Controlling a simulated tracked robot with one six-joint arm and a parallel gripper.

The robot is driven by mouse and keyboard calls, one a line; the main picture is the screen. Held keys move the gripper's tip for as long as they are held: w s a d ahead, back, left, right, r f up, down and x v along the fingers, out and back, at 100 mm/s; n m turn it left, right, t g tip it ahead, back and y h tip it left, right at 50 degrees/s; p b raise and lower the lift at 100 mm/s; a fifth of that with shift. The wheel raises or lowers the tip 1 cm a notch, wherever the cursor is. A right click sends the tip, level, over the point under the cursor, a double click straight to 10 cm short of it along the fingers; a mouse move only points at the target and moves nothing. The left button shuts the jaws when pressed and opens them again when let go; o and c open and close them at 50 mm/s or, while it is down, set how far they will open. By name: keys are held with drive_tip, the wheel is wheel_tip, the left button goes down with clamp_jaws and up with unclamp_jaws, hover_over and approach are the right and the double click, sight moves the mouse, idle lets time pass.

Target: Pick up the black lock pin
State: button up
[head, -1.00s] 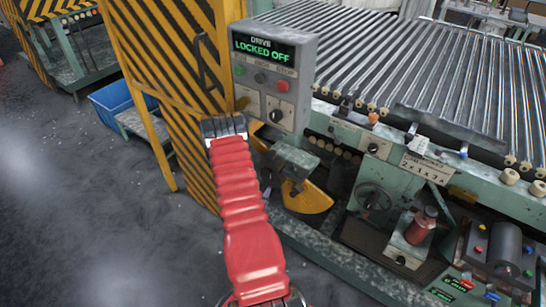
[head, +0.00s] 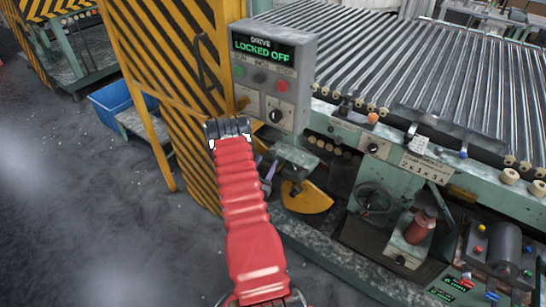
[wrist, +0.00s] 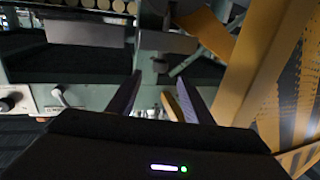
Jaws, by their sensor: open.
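My gripper (wrist: 160,76) is open in the wrist view, its two dark fingers apart with nothing clearly held between them. In the head view my red-sleeved arm hides most of it; a purple-grey finger shows just right of the sleeve's far end. I cannot make out the black lock pin for certain in either view. A small grey rod-like part (wrist: 182,65) lies just beyond the fingertips in the wrist view, but I cannot tell what it is.
The grey drive box (head: 272,75) reads "LOCKED OFF" above my wrist. A yellow-and-black striped guard (head: 160,60) stands left of it. A yellow curved part (head: 308,198) sits right of my arm. The roller conveyor (head: 420,65) fills the upper right. Open floor lies at left.

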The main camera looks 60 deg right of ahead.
sight(271, 154)
drive_tip(key=d, duration=0.7)
drive_tip(key=shift+w, duration=0.4)
drive_tip(key=shift+d, duration=0.1)
drive_tip(key=shift+w+d, duration=0.2)
drive_tip(key=shift+d, duration=2.3)
drive_tip(key=shift+c, duration=0.5)
drive_tip(key=shift+r, duration=0.1)
drive_tip(key=c, duration=1.1)
